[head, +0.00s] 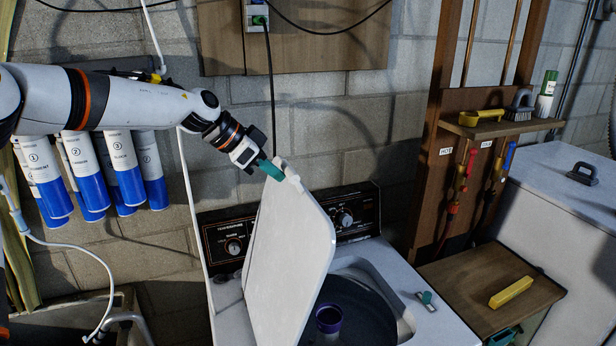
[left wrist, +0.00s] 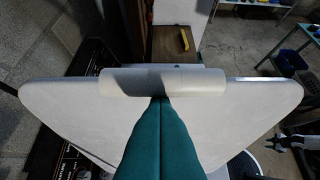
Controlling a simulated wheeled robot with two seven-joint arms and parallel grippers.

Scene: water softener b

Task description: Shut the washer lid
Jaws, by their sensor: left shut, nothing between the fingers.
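The white washer lid (head: 290,265) stands raised and tilted above the washer (head: 385,262), with the open tub (head: 365,315) to its right. A pale cylindrical handle (head: 285,168) sits at the lid's upper edge. My left gripper (head: 270,168) is at that upper edge, its teal fingers shut and empty beside the handle. In the left wrist view the teal fingertips (left wrist: 160,98) meet or nearly meet the pale handle (left wrist: 150,80); I cannot tell whether they touch. The lid (left wrist: 90,110) spreads out on both sides there.
The control panel (head: 345,218) stands behind the lid. A purple-topped agitator (head: 328,318) is in the tub. A small teal-and-grey object (head: 426,300) lies on the washer's top. A wooden stand with a yellow block (head: 510,292) is to the right. Blue-and-white cylinders (head: 120,165) hang at left.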

